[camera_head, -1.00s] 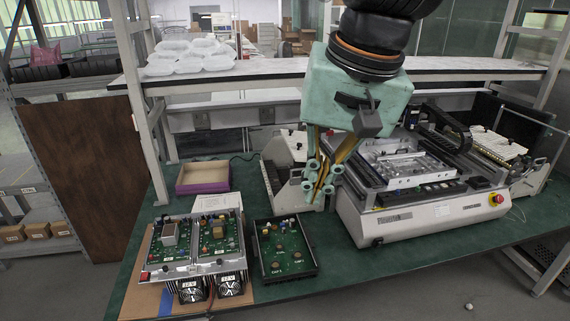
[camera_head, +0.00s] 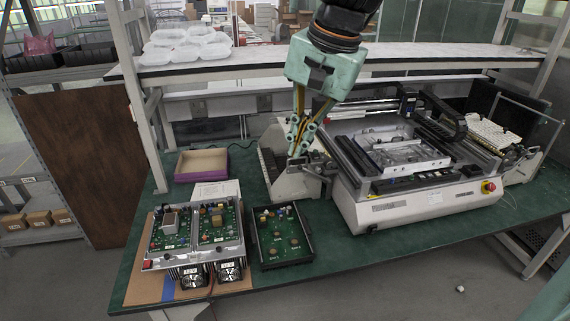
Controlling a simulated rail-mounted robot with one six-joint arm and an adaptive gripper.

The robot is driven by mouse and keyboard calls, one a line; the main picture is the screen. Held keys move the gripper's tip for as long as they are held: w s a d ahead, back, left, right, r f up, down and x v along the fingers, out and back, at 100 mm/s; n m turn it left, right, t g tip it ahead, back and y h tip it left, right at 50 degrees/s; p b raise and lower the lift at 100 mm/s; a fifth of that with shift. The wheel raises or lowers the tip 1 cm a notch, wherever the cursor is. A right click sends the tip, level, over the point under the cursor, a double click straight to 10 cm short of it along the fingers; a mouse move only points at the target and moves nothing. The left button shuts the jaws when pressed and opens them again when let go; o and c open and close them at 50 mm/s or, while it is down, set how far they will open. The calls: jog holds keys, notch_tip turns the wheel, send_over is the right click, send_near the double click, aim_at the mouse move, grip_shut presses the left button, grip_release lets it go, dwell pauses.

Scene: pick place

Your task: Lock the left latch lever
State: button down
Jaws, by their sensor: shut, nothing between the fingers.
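My gripper (camera_head: 297,150) is shut and empty, with its fingers pointing down. It hangs over or right beside the grey feeder unit (camera_head: 299,186) on the left side of the white tabletop machine (camera_head: 430,205). The fingertips overlap the top of this unit in the picture, and I cannot tell whether they touch it. The left latch lever cannot be made out clearly; it is too small or hidden by the fingers.
In front lie a black tray with a green board (camera_head: 282,238) and a metal fixture with green boards and fans (camera_head: 193,240). A purple-sided box (camera_head: 202,165) is behind them. A white shelf (camera_head: 430,60) spans behind the gripper.

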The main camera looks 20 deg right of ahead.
jog(key=w+d+f+m+p, duration=0.3)
jog(key=w+d+f, duration=0.3)
jog(key=w, duration=0.3)
jog(key=w+d+f+m+y+p, duration=0.1)
jog(key=w+d+f+m+p, duration=0.2)
jog(key=w+d+f+m, duration=0.3)
jog(key=w+d+f+m+p, duration=0.3)
jog(key=w+d+f, duration=0.3)
jog(key=w+d, duration=0.3)
jog(key=w+m, duration=0.1)
jog(key=w, duration=0.3)
jog(key=shift+w+d+f+y+p, duration=0.2)
jog(key=shift+f+y+p, duration=0.1)
jog(key=shift+f+p, duration=0.1)
jog(key=shift+a+f, duration=0.1)
dwell(0.4)
jog(key=x, duration=0.9)
jog(key=shift+f, duration=0.3)
jog(key=shift+w, duration=0.15)
